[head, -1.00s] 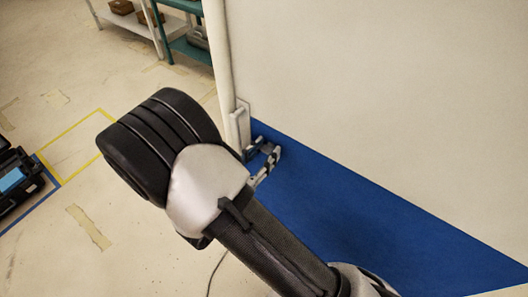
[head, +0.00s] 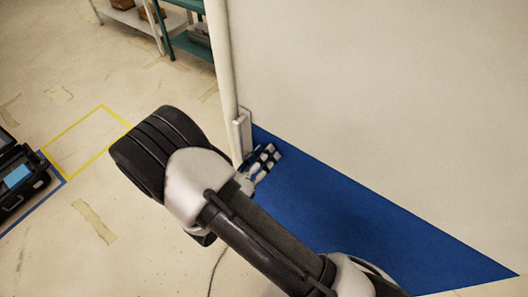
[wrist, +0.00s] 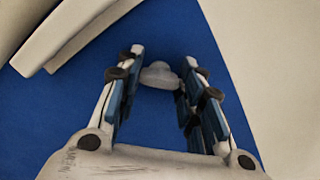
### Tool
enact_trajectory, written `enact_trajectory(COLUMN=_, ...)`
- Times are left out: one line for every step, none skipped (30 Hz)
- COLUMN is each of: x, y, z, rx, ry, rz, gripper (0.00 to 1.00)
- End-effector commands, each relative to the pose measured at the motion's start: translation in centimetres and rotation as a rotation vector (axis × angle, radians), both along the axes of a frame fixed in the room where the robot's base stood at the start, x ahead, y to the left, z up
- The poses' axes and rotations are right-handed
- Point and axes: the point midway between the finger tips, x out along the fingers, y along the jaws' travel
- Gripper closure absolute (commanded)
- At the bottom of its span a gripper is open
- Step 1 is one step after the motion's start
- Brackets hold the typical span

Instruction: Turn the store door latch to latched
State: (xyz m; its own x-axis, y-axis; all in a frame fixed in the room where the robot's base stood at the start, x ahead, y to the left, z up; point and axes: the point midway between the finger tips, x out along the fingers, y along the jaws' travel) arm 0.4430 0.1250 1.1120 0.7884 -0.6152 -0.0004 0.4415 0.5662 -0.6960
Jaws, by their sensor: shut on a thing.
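The latch's pale grey knob (wrist: 160,75) sits between my fingertips in the wrist view, in front of a blue surface. My gripper (wrist: 164,65) is shut on this knob, with one finger on each side of it. In the head view my gripper (head: 264,162) is small and partly hidden behind my own arm, beside the pale edge of a large white panel. The knob cannot be made out there, and the latch's exact angle is unclear.
A white panel (head: 380,90) with a blue lower area (head: 350,215) fills the right. A pale upright fitting (head: 242,133) is on its edge. A black case (head: 22,180) lies open at far left. Shelves (head: 180,35) stand at the back; floor between is clear.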

Motion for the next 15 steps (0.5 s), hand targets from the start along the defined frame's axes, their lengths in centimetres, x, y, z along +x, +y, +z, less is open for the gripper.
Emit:
enact_trajectory(x=0.0, y=0.0, z=0.21, rx=-0.034, ry=0.026, rz=0.0, gripper=0.89)
enact_trajectory(x=0.01, y=0.01, z=0.21, rx=-0.057, ry=0.044, rz=0.0, gripper=0.89)
enact_trajectory(x=0.02, y=0.03, z=0.19, rx=-0.086, ry=0.067, rz=0.0, gripper=0.89)
enact_trajectory(x=0.02, y=0.03, z=0.17, rx=-0.109, ry=0.085, rz=0.0, gripper=0.89)
enact_trajectory(x=0.02, y=0.03, z=0.15, rx=-0.132, ry=0.103, rz=0.0, gripper=0.89)
enact_trajectory(x=0.02, y=0.03, z=0.13, rx=-0.162, ry=0.126, rz=0.0, gripper=0.89)
enact_trajectory(x=0.02, y=0.03, z=0.13, rx=-0.184, ry=0.144, rz=0.0, gripper=0.89)
enact_trajectory(x=0.02, y=0.03, z=0.13, rx=-0.207, ry=0.161, rz=0.0, gripper=0.89)
enact_trajectory(x=0.03, y=0.04, z=0.1, rx=-0.237, ry=0.185, rz=0.0, gripper=0.89)
enact_trajectory(x=0.03, y=0.04, z=0.09, rx=-0.259, ry=0.202, rz=0.0, gripper=0.89)
enact_trajectory(x=0.04, y=0.06, z=0.06, rx=-0.281, ry=0.219, rz=0.0, gripper=0.89)
enact_trajectory(x=0.05, y=0.07, z=0.04, rx=-0.31, ry=0.242, rz=0.0, gripper=0.89)
enact_trajectory(x=0.06, y=0.07, z=0.04, rx=-0.33, ry=0.258, rz=0.0, gripper=0.89)
enact_trajectory(x=0.06, y=0.08, z=0.03, rx=-0.351, ry=0.274, rz=0.0, gripper=0.89)
enact_trajectory(x=0.06, y=0.08, z=0.02, rx=-0.378, ry=0.295, rz=0.0, gripper=0.89)
